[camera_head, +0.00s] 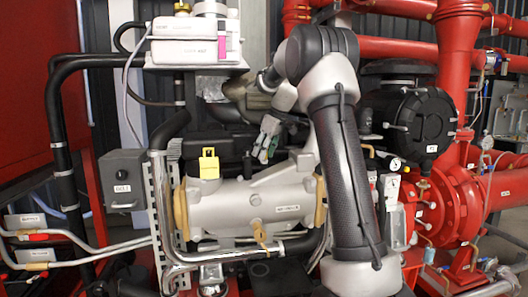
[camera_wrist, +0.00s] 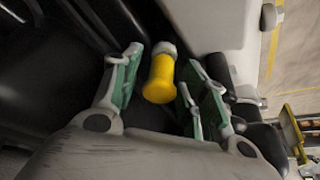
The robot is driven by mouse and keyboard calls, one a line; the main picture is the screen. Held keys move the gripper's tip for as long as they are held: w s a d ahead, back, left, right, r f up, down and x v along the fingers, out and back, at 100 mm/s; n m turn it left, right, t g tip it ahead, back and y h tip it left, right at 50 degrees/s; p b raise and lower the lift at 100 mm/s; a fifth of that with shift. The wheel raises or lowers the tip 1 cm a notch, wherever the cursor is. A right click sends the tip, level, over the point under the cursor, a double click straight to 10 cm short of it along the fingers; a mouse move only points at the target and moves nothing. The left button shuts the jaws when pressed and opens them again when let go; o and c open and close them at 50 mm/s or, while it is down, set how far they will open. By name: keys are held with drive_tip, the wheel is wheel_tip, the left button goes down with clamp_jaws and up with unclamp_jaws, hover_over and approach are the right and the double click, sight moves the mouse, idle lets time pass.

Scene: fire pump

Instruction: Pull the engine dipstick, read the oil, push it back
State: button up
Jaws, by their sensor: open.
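A yellow cylindrical handle with a pale collar, which looks like the dipstick handle (camera_wrist: 160,78), stands between my fingers in the wrist view. My gripper (camera_wrist: 165,68) is open around it, with a green-padded finger on each side. A gap shows on the left; the right pad is closer, and I cannot tell if it touches. In the head view my gripper (camera_head: 267,138) is above the silver engine body (camera_head: 255,205), right of a yellow cap (camera_head: 208,163). I cannot make out the dipstick handle there. The rod below the handle is hidden.
My arm crosses the right middle of the head view. Black and silver pipes (camera_head: 160,200) and a grey box (camera_head: 123,180) stand left of the engine. A white-and-pink unit (camera_head: 195,45) is above. Red pump piping (camera_head: 455,200) fills the right side.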

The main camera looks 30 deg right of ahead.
clamp_jaws()
wheel_tip(320, 180, up, 9)
drive_tip(key=shift+r, duration=0.1)
idle(0.3)
unclamp_jaws()
drive_tip(key=shift+d, duration=0.1)
